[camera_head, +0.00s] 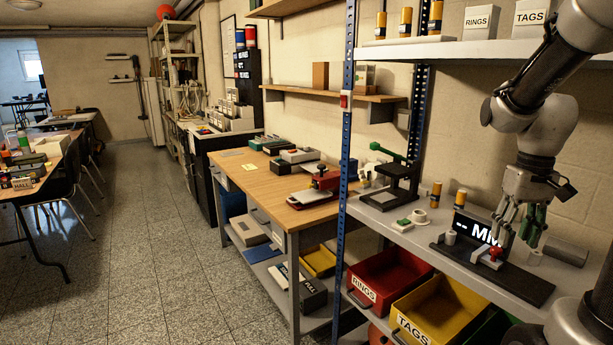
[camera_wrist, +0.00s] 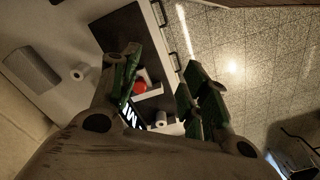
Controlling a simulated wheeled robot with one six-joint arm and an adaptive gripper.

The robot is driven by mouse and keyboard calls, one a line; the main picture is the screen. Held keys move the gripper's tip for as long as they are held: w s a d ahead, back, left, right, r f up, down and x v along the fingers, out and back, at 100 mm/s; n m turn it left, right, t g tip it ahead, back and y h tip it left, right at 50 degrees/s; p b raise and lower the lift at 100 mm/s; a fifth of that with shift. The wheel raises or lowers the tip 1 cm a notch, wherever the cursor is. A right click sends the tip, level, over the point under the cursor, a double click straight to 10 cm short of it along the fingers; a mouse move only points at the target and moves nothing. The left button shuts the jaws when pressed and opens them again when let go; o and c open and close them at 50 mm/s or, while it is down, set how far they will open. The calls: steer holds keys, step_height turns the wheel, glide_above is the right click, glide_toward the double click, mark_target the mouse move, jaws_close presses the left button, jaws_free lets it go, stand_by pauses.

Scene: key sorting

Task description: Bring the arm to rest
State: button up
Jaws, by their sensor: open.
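My gripper (camera_head: 519,228) is at the right of the head view, pointing down over the grey metal shelf (camera_head: 385,217). Its green-padded fingers are spread apart, with nothing seen between them. In the wrist view the spread fingers (camera_wrist: 160,72) also show. Behind and below them is a dark gauge (camera_head: 519,278) with a lit display (camera_head: 478,230) reading "MM", partly hidden by the fingers. A red knob (camera_head: 495,254) sits on the gauge; it also shows in the wrist view (camera_wrist: 140,87). My arm comes down from the upper right.
A black and green press (camera_head: 397,180), batteries (camera_head: 436,194) and a white roll (camera_head: 419,216) stand left on the shelf. Below are a red RINGS bin (camera_head: 385,280) and a yellow TAGS bin (camera_head: 437,305). An upper shelf (camera_head: 470,50) is close to my arm. The left aisle floor is clear.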

steer(key=s+a+r+n+t, duration=0.1)
steer(key=s+a+r+t, duration=0.3)
steer(key=s+a+r, duration=0.3)
steer(key=shift+s+a+t, duration=0.3)
steer(key=shift+s+a, duration=0.65)
steer(key=shift+s, duration=0.95)
